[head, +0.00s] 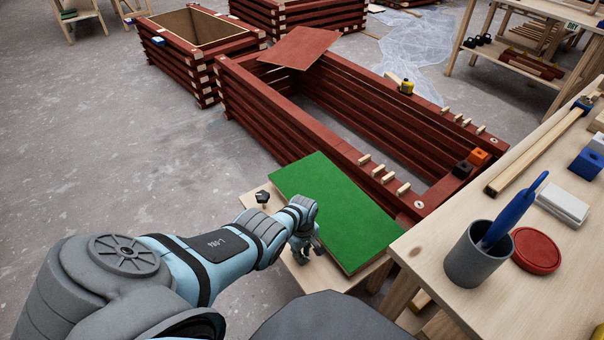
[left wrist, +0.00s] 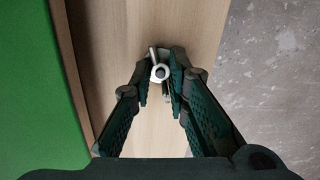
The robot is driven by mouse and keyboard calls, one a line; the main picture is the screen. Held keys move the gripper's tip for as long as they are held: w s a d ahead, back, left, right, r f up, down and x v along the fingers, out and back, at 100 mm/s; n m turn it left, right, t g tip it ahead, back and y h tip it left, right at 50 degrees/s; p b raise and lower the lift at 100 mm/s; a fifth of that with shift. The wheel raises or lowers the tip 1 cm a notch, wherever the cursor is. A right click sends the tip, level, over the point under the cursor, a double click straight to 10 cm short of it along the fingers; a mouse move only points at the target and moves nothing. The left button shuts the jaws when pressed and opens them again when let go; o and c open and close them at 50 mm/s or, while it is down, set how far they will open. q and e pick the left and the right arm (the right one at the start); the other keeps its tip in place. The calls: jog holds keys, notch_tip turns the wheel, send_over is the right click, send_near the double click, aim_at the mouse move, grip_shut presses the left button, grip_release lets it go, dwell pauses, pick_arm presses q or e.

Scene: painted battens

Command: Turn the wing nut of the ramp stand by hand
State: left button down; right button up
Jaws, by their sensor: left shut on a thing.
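The ramp stand (head: 258,192) is pale wood with a flat green panel (head: 335,210) on top. My left gripper (head: 305,252) is down at the near-left side of the stand, beside the green panel. In the left wrist view the left gripper (left wrist: 161,82) is shut on the wing nut (left wrist: 160,72), a small pale metal piece with a round centre and a wing showing. The fingers stand on both sides of it, above the bare wood. In the head view the wing nut is hidden behind the gripper. My right gripper is not in view.
At right, a workbench (head: 440,238) carries a grey cup (head: 470,262) with a blue tool and a red disc (head: 537,250). The floor at left is clear.

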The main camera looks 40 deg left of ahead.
pick_arm(q)
jog(key=shift+n, duration=0.8)
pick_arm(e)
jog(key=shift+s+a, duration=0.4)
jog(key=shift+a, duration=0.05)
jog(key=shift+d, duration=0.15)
pick_arm(q)
jog(key=c, duration=1.9)
grip_release()
jog(key=o, duration=0.4)
jog(key=shift+c, duration=0.2)
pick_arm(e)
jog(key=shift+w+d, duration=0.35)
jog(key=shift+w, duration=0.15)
